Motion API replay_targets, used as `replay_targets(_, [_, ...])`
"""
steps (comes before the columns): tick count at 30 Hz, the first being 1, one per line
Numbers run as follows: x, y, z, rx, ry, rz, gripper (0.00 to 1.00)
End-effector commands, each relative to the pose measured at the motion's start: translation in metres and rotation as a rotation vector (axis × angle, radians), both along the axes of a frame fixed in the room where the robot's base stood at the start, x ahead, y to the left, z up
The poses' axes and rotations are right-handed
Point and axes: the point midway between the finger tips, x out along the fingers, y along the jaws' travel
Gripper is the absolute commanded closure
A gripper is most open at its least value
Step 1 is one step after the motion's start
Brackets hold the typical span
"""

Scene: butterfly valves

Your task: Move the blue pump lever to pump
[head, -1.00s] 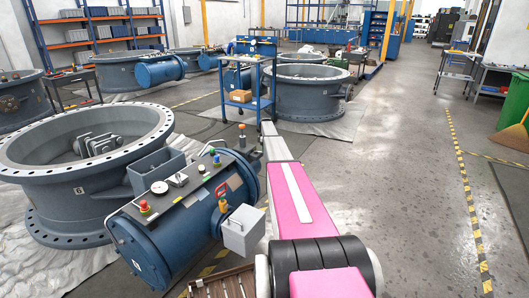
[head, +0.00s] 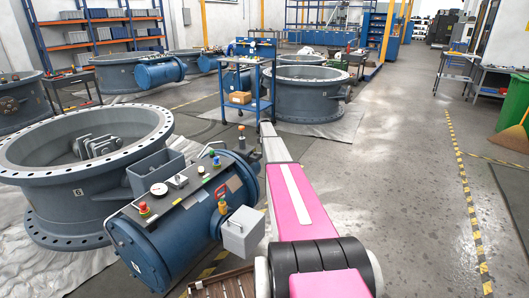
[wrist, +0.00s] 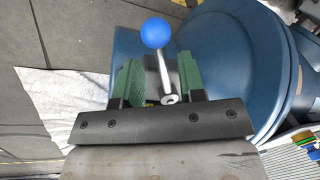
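The pump lever is a pale metal rod with a blue ball (wrist: 156,32) on top, in the wrist view. Its rod (wrist: 164,75) stands between the two green fingers of my gripper (wrist: 158,85). The fingers are apart, one on each side of the rod, with a gap showing; the ball is beyond the fingertips.
A large grey flanged valve (head: 85,180) stands left of the cylinder. A red button (head: 144,208), a gauge (head: 159,189) and a grey box (head: 242,232) are on the cylinder. A blue cart (head: 250,107) stands behind. The floor (head: 390,190) at right is clear.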

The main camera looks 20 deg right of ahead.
Motion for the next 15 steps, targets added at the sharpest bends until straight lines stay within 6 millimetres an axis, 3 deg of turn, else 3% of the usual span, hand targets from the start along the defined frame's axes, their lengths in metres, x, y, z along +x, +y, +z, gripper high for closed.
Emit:
replay_targets(8, [0.000,0.000,0.002,0.001,0.001,-0.002,0.63])
replay_targets(15, [0.004,-0.001,0.023,0.001,0.000,-0.002,0.63])
